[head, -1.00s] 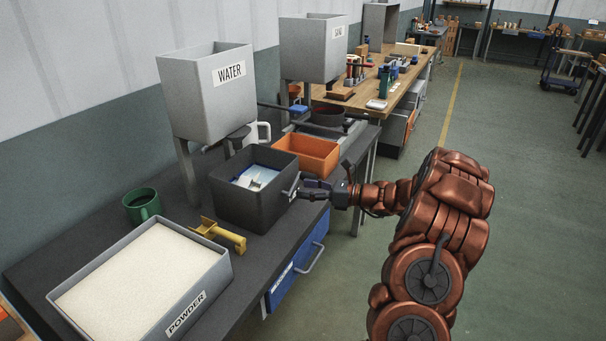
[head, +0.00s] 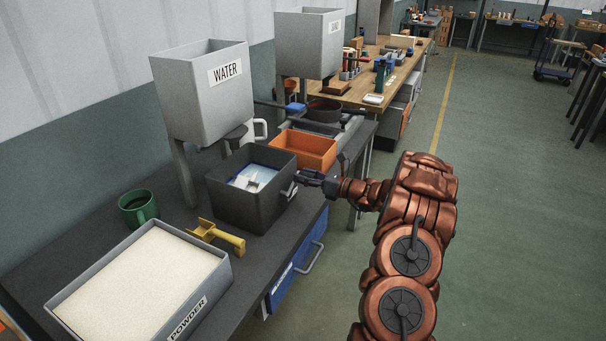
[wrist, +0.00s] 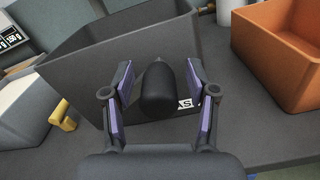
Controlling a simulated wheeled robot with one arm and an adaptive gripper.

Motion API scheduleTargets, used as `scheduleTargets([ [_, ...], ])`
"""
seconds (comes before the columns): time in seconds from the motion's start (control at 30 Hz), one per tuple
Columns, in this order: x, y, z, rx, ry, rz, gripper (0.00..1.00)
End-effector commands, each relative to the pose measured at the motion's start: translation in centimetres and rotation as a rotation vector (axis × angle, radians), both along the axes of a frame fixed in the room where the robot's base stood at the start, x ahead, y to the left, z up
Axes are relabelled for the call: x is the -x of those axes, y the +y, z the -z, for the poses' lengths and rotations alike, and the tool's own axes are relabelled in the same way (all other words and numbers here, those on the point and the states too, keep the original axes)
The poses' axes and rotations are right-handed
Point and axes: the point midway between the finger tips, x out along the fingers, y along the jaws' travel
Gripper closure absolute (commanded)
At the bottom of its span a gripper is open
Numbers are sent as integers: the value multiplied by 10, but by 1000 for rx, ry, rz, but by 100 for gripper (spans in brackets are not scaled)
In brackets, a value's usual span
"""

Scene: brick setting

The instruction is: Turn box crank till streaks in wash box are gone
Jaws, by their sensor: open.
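The dark grey wash box (head: 233,212) stands on the bench below the water hopper. In the head view its inside shows bluish-white liquid (head: 256,177) with pale patches; I cannot tell whether these are streaks. The crank handle (wrist: 158,88), a dark rounded knob, sticks out from the box's front wall in the wrist view. My gripper (wrist: 161,95) is open, with one finger on each side of the knob and visible gaps between. In the head view my gripper (head: 300,178) is at the box's right side. The knob partly hides the label on the box.
A grey powder tray (head: 218,283), a yellow tool (head: 222,236) and a green mug (head: 139,207) lie left and in front of the box. An orange bin (head: 312,148) stands close behind it. The grey water hopper (head: 200,105) rises above the bench.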

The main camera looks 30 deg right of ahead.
Motion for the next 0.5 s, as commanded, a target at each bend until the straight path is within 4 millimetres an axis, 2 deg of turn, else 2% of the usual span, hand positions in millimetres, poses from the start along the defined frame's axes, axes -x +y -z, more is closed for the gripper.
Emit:
scheduleTargets([
  [0.37, -6, 5, 0, 1, 0, -3, 42],
  [0.5, -6, 5, 0, 1, 0, -3, 57],
])
